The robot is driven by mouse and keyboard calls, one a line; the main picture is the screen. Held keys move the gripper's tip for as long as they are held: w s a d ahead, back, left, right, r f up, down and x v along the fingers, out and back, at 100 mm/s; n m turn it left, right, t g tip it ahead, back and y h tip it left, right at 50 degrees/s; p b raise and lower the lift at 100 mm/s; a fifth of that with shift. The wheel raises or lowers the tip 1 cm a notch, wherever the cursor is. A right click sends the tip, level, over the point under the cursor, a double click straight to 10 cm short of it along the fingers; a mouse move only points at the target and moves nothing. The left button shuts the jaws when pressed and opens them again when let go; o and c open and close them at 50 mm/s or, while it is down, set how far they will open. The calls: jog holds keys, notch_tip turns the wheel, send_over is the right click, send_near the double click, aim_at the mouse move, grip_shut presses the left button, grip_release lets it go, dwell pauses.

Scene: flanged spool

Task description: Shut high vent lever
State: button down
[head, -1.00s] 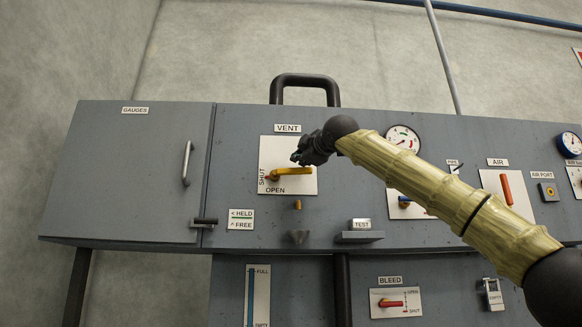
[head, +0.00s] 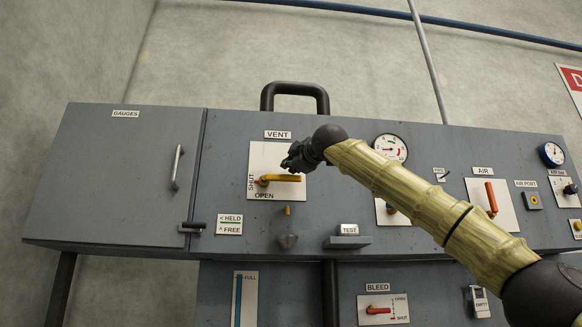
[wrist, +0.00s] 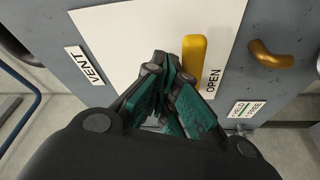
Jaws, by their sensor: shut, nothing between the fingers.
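The yellow vent lever (head: 284,178) lies level on its white plate (head: 258,158) under the VENT label, its handle pointing right from an orange pivot at the left. SHUT is written up the plate's left side and OPEN along its bottom. My gripper (head: 289,164) is just above the handle in the head view and seems close to the panel. In the wrist view the dark green fingers (wrist: 172,88) are closed together with nothing between them, beside the yellow lever (wrist: 194,62). Whether they touch it I cannot tell. The pivot is hidden in the wrist view.
A small peg (head: 287,211) and a dark knob (head: 288,240) sit below the plate. A TEST block (head: 347,242) juts out at lower right. The gauges cabinet (head: 115,180) with its handle stands at left. A black bar handle (head: 295,88) rises above the panel.

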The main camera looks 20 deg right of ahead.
notch_tip(320, 180, up, 4)
jog(key=p, duration=0.3)
jog(key=s+a+f+b, duration=0.2)
jog(key=s+f+b, duration=0.1)
jog(key=s, duration=0.6)
jog(key=shift+a+f+b, duration=0.25)
jog(key=shift+a+b, duration=0.15)
jog(key=shift+b, duration=0.05)
dwell(0.9)
